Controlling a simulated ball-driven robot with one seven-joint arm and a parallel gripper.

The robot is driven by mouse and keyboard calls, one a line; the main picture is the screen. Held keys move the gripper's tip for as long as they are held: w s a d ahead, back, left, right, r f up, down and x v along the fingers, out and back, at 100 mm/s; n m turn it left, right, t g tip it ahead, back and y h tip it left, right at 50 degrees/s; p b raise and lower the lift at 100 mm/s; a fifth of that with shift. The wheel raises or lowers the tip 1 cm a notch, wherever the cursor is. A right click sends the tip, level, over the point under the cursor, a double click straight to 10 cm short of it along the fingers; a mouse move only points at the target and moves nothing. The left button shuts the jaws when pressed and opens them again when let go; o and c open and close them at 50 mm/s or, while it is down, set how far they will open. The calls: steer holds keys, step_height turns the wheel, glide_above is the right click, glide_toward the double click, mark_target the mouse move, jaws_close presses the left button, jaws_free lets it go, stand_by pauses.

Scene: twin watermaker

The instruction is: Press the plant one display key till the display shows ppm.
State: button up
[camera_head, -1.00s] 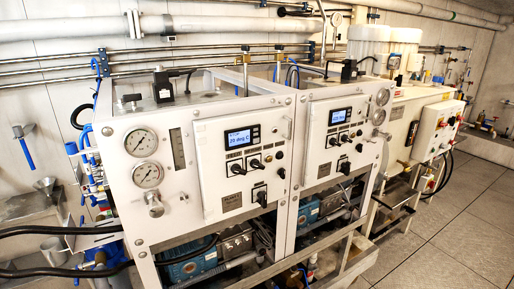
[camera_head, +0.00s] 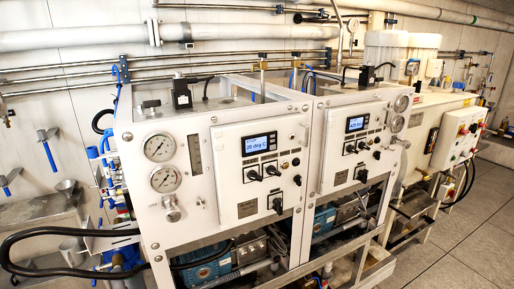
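The nearer, left white control panel (camera_head: 258,180) carries a lit blue display (camera_head: 259,144) that reads about "20 deg C", not ppm. Small dark marks at the display's right edge may be its keys, but they are too small to tell apart. A second panel (camera_head: 355,150) to the right has a similar lit display (camera_head: 357,123), its text too small to read surely. No plant number is readable on either panel. My gripper is not in view, and nothing is seen touching either display.
Black switches (camera_head: 264,172) sit below the left display. Two round gauges (camera_head: 160,147) are left of that panel. Black hoses (camera_head: 60,235) cross the lower left. A white box with red and green buttons (camera_head: 460,137) stands at the right. The tiled floor (camera_head: 450,245) is clear at lower right.

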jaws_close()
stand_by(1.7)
